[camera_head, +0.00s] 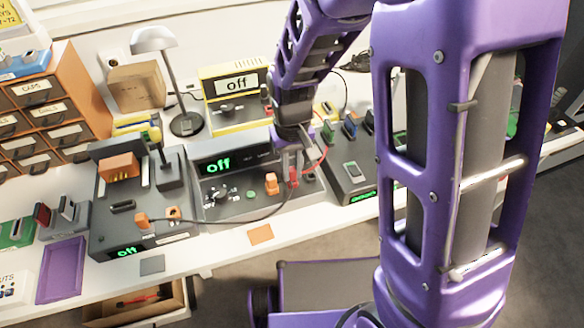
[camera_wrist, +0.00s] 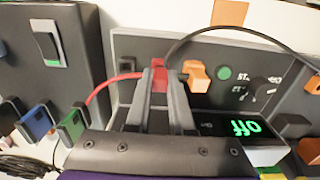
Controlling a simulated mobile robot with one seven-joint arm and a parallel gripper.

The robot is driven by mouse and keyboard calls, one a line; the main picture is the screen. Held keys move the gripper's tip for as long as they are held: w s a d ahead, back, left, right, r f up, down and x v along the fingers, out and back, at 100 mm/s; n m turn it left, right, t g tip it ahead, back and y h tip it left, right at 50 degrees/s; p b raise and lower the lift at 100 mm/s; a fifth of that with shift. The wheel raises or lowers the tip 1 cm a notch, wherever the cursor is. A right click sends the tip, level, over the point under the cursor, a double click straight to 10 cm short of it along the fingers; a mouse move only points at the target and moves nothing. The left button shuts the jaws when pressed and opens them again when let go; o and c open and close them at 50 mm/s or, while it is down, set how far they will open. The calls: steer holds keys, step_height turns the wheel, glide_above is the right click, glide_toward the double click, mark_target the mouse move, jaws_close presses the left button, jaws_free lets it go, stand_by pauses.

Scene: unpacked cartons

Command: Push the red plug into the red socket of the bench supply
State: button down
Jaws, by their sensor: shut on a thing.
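The bench supply (camera_head: 230,205) is a dark grey box in the middle of the bench; its green display (camera_head: 217,166) reads "off". My gripper (camera_head: 291,174) points down at the right part of its panel, shut on the red plug (camera_head: 293,179). In the wrist view the red plug (camera_wrist: 159,78) sits between the two grey fingers, with its red cable (camera_wrist: 103,84) running off to the left. The red socket is not visible; the plug and fingers cover that spot. I cannot tell whether the plug is seated or just above the panel.
An orange plug (camera_head: 271,183) with a black cable stands close beside my gripper; it also shows in the wrist view (camera_wrist: 196,76). A device with a rocker switch (camera_head: 352,170) adjoins on the right. A grey unit (camera_head: 120,205) stands left, and a yellow-framed meter (camera_head: 236,85) behind.

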steer(key=shift+f+b, duration=0.3)
steer(key=shift+f, duration=0.05)
stand_by(0.3)
steer(key=c, duration=0.7)
jaws_free()
steer(key=shift+r, duration=0.1)
